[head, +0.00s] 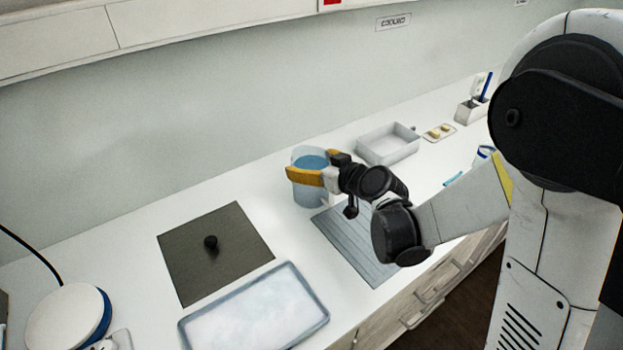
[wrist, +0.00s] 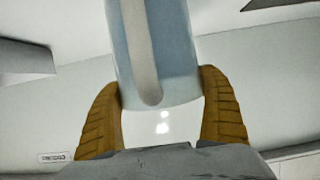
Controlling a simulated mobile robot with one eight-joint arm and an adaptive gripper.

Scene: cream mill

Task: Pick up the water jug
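The water jug (head: 309,191) is a clear, bluish round vessel standing upright on the white counter by the wall, with blue water near its top. My gripper (head: 322,165) is at the jug's upper part, its two yellow fingers apart on either side of it. In the wrist view the jug (wrist: 180,55) fills the space between the ribbed fingers (wrist: 161,80), with a pale vertical strip, seemingly its handle, facing my palm. The fingers are very close to the jug's sides; I cannot tell whether they touch. The near finger hides part of the jug in the head view.
A grey ribbed mat (head: 350,245) lies beneath my wrist. A white bin (head: 388,146) stands right of the jug. A dark mat (head: 213,270) with a black knob and a shallow tray (head: 255,313) lie to the left. A shelf (head: 150,25) runs above.

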